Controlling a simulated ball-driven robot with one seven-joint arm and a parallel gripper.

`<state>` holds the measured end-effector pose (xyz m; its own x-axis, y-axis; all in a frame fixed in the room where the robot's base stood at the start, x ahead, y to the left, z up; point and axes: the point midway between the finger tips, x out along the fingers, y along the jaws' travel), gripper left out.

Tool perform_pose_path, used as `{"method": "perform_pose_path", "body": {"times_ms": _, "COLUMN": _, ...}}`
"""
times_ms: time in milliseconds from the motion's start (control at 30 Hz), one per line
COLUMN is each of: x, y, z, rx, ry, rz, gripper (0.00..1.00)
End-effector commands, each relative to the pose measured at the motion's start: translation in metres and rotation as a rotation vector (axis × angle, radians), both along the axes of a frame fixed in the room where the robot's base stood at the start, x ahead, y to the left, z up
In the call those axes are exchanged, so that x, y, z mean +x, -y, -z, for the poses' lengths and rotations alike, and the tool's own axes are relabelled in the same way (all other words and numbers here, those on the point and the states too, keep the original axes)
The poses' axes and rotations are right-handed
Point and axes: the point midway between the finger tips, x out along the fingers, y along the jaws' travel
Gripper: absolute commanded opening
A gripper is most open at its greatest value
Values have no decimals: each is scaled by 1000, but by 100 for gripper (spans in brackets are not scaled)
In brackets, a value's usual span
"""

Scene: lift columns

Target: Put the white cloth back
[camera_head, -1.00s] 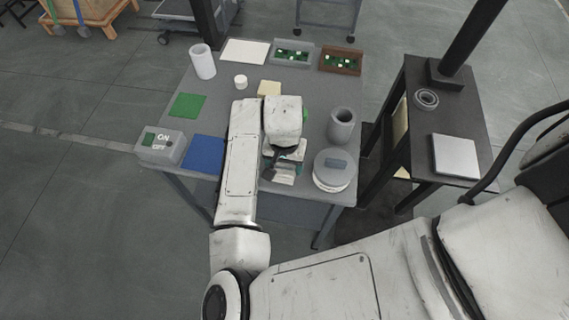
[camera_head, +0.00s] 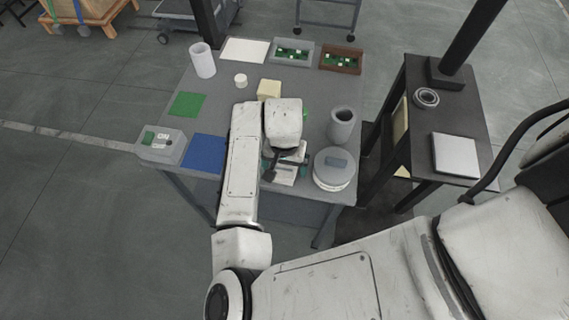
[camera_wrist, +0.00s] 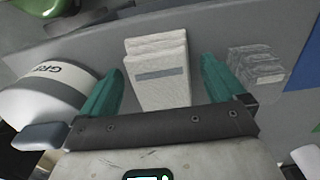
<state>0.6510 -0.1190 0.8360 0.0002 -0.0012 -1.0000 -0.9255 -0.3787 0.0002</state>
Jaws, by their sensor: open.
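A folded white cloth with a grey stripe (camera_wrist: 158,72) lies on the grey table between my gripper's two teal fingers in the wrist view. Its near part (camera_head: 285,177) shows below my wrist in the head view. My gripper (camera_wrist: 161,88) is open, with a finger on each side of the cloth and visible gaps between. In the head view my gripper (camera_head: 286,163) is partly hidden by my arm. Whether the fingertips are level with the cloth or above it, I cannot tell.
A round white-and-grey container (camera_head: 333,170) stands close right of the cloth. A grey folded stack (camera_wrist: 256,72) lies on its other side.

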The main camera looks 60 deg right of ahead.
Motion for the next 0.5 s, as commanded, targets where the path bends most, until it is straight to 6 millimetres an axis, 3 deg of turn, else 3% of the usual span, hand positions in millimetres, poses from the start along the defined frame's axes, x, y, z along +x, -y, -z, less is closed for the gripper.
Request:
{"method": "perform_pose_path", "body": {"times_ms": 167, "x": 1, "y": 0, "z": -18, "rx": -1, "ry": 3, "rz": 1, "gripper": 97}}
{"method": "perform_pose_path", "body": {"times_ms": 500, "x": 1, "y": 0, "z": -86, "rx": -1, "ry": 4, "rz": 1, "gripper": 97}}
